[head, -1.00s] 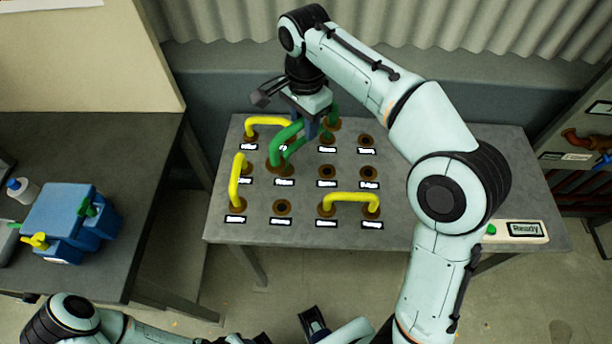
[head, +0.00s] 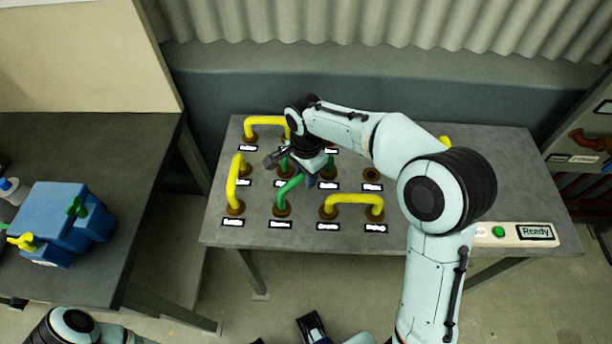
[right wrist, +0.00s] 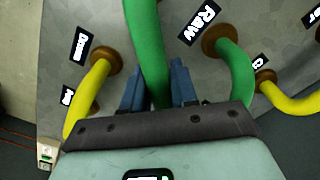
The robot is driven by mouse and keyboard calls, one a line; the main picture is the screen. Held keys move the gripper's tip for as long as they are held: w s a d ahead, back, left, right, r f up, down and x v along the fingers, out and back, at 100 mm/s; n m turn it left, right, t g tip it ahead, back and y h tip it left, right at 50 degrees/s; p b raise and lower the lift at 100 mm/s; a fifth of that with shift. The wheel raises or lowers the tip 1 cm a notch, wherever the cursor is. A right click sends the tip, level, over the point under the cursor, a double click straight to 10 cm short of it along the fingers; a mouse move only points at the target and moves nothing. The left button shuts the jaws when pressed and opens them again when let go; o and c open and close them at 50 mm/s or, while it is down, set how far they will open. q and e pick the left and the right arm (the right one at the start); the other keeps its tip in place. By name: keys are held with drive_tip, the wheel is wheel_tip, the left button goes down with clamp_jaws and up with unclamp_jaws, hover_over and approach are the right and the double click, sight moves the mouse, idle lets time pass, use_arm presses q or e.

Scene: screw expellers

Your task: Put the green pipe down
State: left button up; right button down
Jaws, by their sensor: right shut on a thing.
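The green pipe (head: 288,190) is in my right gripper (head: 307,180), low over the front-left part of the panel table. Its near end is at the second socket of the front row; I cannot tell whether it is seated. In the right wrist view the pipe (right wrist: 150,60) runs between the blue fingers of the right gripper (right wrist: 158,88), which is shut on it. Another green pipe (right wrist: 235,75) beside it rises from a brown socket. My left gripper (head: 312,325) is partly visible at the bottom edge; its jaws are unclear.
Yellow pipes stand close by: back left (head: 265,121), left (head: 232,182) and front right (head: 353,198). Another yellow piece (head: 445,140) shows behind my arm. An empty socket (head: 372,174) is to the right. A Ready box (head: 520,233) sits at the table's front right.

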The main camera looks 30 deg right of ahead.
drive_tip(key=shift+f, duration=0.3)
drive_tip(key=shift+f, duration=0.15)
drive_tip(key=c, duration=0.9)
unclamp_jaws()
wheel_tip(320, 180, up, 12)
drive_tip(key=shift+r+p, duration=0.15)
drive_tip(key=shift+p, duration=0.9)
